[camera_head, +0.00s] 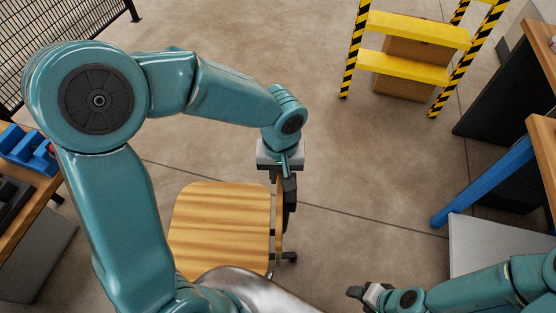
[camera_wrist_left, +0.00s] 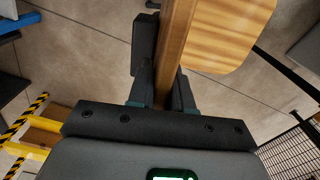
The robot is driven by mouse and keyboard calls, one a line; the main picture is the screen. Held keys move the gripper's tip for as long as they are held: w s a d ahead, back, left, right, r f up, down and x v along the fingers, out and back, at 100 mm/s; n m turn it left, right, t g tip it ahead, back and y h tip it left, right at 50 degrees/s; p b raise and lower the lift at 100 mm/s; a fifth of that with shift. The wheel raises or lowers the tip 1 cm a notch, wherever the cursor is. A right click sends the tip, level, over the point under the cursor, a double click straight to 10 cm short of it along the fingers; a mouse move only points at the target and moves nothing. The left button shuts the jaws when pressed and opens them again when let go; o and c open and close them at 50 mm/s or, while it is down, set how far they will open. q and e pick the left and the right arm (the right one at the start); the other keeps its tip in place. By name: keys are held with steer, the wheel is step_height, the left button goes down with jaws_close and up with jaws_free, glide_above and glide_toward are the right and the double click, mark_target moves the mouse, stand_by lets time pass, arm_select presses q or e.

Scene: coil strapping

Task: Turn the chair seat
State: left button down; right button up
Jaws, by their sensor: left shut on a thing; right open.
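The chair has a light wooden seat (camera_head: 220,228) below my left arm in the head view, and its upright wooden backrest (camera_head: 279,220) shows nearly edge-on at the seat's right side. My left gripper (camera_head: 288,188) is shut on the backrest from above. In the left wrist view the backrest (camera_wrist_left: 178,42) runs between the dark fingers of this gripper (camera_wrist_left: 163,85), and part of the seat (camera_wrist_left: 232,28) lies beyond it. The chair's base is mostly hidden. My right gripper (camera_head: 362,296) is open and empty at the bottom, right of the chair and apart from it.
A yellow rack (camera_head: 418,70) with black-striped posts and a cardboard box (camera_head: 412,48) stands at the back right. Benches with a blue leg (camera_head: 485,180) line the right. A table with blue bins (camera_head: 28,150) and mesh fencing (camera_head: 70,25) are at left. The middle floor is clear.

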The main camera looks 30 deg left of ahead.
arm_select(q)
steer(key=shift+s+d+m+b, duration=0.15)
steer(key=shift+s+d+m, duration=0.15)
steer(key=shift+s, duration=0.35)
steer(key=shift+s+d+m+b, duration=0.2)
steer(key=shift+s+m, duration=0.25)
steer(key=shift+s, duration=0.2)
steer(key=shift+s+d+m+b, duration=0.1)
steer(key=shift+s+d+m, duration=0.2)
steer(key=shift+s, duration=0.35)
steer(key=c, duration=1.1)
jaws_free()
steer(key=shift+a, duration=0.1)
steer(key=shift+r, duration=0.1)
step_height(320, 180, up, 16)
steer(key=shift+r+p, duration=0.1)
steer(key=shift+p, duration=0.7)
